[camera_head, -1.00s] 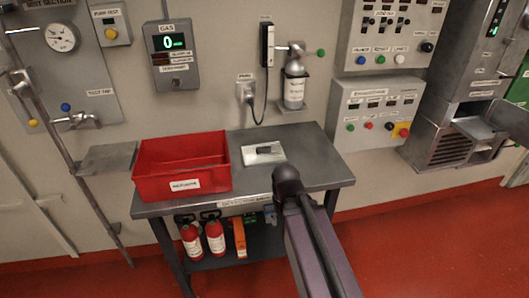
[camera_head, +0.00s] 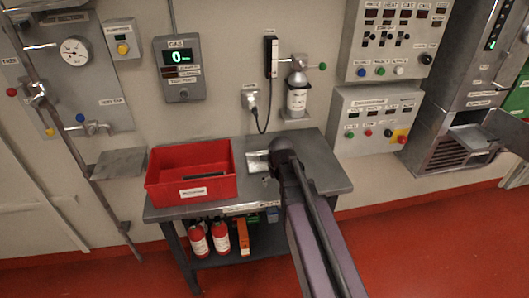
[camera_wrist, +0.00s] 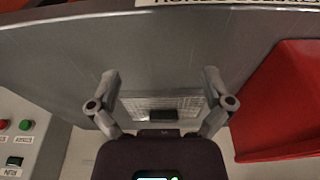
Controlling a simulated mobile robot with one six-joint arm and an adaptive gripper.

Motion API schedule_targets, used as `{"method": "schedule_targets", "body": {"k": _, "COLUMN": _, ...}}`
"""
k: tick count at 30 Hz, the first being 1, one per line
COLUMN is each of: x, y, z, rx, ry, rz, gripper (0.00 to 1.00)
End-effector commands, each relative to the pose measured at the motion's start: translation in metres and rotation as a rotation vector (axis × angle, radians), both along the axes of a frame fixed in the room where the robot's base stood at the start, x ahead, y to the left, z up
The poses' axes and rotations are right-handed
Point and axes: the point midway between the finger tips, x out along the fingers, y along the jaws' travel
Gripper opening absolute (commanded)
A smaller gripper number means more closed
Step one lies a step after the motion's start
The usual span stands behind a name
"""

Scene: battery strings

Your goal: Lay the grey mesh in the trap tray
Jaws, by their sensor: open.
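The grey mesh (camera_wrist: 184,103) looks like a flat light-grey grid plate with a dark block on it. It lies on the steel table, and in the head view its left part (camera_head: 256,161) shows beside my arm, which hides the rest. My gripper (camera_wrist: 161,77) is open and empty, with one finger on each side of the mesh in the wrist view. I cannot tell its height over the table. No trap tray label is readable; a cabinet at the right has an open bay with a grey tray-like ledge (camera_head: 475,138).
A red bin (camera_head: 190,187) with a dark flat piece inside stands on the table's left; its side also shows in the wrist view (camera_wrist: 290,105). A grey ledge (camera_head: 119,163) is on the wall at left. Red extinguishers (camera_head: 198,241) stand below. The table's right end is clear.

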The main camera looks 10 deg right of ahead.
Motion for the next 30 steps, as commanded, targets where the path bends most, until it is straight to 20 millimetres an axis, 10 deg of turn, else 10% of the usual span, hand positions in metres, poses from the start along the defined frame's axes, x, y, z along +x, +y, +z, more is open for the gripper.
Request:
{"method": "schedule_targets", "body": {"k": 13, "x": 0.106, "y": 0.002, "z": 0.093, "rx": 0.001, "ry": -0.17, "rz": -0.002, "gripper": 1.0}}
{"method": "schedule_targets", "body": {"k": 30, "x": 0.123, "y": 0.001, "z": 0.103, "rx": 0.001, "ry": -0.203, "rz": -0.003, "gripper": 1.0}}
